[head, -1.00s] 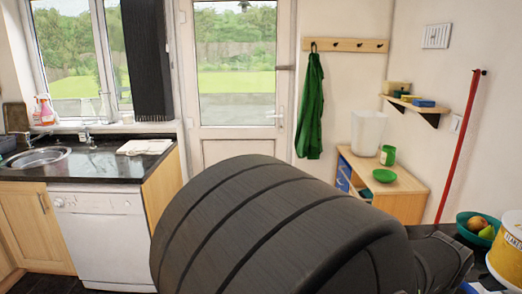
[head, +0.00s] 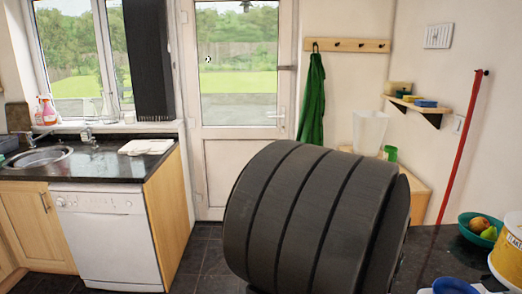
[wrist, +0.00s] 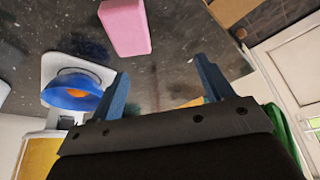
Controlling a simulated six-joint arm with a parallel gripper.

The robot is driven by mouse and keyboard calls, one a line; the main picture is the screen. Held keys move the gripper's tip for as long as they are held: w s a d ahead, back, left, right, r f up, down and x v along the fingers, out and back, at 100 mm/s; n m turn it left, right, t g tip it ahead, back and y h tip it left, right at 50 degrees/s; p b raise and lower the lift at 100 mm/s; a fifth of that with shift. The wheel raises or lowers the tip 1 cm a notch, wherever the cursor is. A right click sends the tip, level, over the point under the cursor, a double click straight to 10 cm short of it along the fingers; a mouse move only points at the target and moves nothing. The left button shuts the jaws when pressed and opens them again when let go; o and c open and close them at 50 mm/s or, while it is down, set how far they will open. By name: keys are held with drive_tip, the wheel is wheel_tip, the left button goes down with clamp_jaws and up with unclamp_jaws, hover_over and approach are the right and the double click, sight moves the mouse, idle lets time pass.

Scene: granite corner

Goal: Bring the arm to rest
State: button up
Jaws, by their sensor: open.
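My gripper (wrist: 162,72) shows in the wrist view with its two blue fingers spread apart and nothing between them. It is open over a dark speckled worktop (wrist: 185,35). A dark, ribbed part of my arm fills the lower middle of the head view, and my gripper is hidden there.
In the head view a green fruit bowl (head: 478,232) and a yellow-and-white tub (head: 508,250) stand at the right. Dark floor (head: 205,262) shows left of my arm.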

drive_tip(key=w+a+f+n, duration=0.2)
drive_tip(key=w+a+f, duration=0.1)
drive_tip(key=w+a, duration=0.9)
drive_tip(key=shift+w+a+f+t+y, duration=0.3)
drive_tip(key=shift+w+a+f, duration=0.05)
drive_tip(key=shift+a, duration=1.1)
drive_tip(key=shift+o, duration=0.5)
drive_tip(key=o, duration=0.5)
drive_tip(key=s+d+r+m+g+y, duration=0.1)
drive_tip(key=s+d+r+m+g, duration=0.1)
drive_tip(key=s+d+r+m, duration=0.6)
drive_tip(key=s+d+r+m+g+y, duration=0.1)
drive_tip(key=s+d+r+m+g, duration=0.1)
drive_tip(key=s+d+r+m, duration=0.65)
drive_tip(key=f+n, duration=0.1)
drive_tip(key=f, duration=0.3)
drive_tip(key=w+d+f+n, duration=0.1)
drive_tip(key=f, duration=0.4)
drive_tip(key=d+f+n, duration=0.1)
drive_tip(key=f, duration=0.3)
drive_tip(key=shift+w+d+f+n, duration=0.1)
drive_tip(key=shift+w+f+n, duration=0.15)
drive_tip(key=shift+w+n, duration=0.1)
drive_tip(key=shift+r, duration=0.1)
wheel_tip(320, 180, up, 10)
